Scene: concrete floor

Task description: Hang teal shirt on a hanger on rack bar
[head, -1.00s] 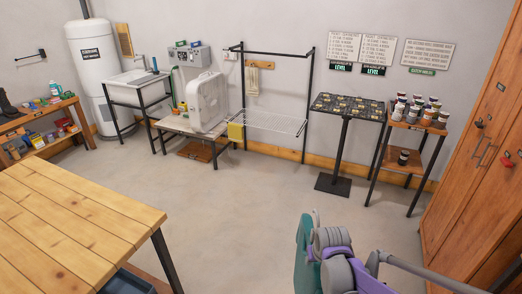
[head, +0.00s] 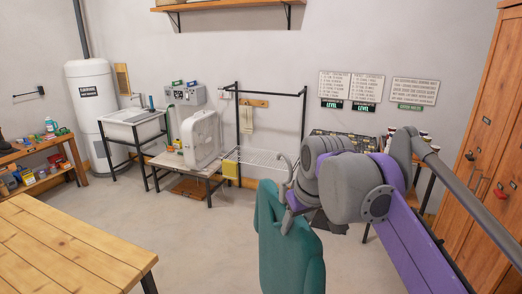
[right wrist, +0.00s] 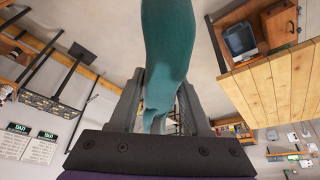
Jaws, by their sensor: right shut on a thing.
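The teal shirt (head: 290,245) hangs below my right gripper (head: 288,185) in the head view, in front of the rack and well nearer to me. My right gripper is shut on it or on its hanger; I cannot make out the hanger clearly. In the right wrist view the shirt (right wrist: 167,45) runs between the two fingers (right wrist: 160,105). The black rack (head: 239,120) stands against the back wall, with its top bar (head: 270,92) in view and a wire shelf low down. The right part of the rack is partly hidden by my right arm. My left gripper is out of view.
A wooden table (head: 70,250) stands at the front left. A white box fan (head: 202,137) on a low bench stands left of the rack. My right arm partly hides a dark display stand (head: 330,133). A wooden cabinet (head: 490,150) is at the right. The floor between is clear.

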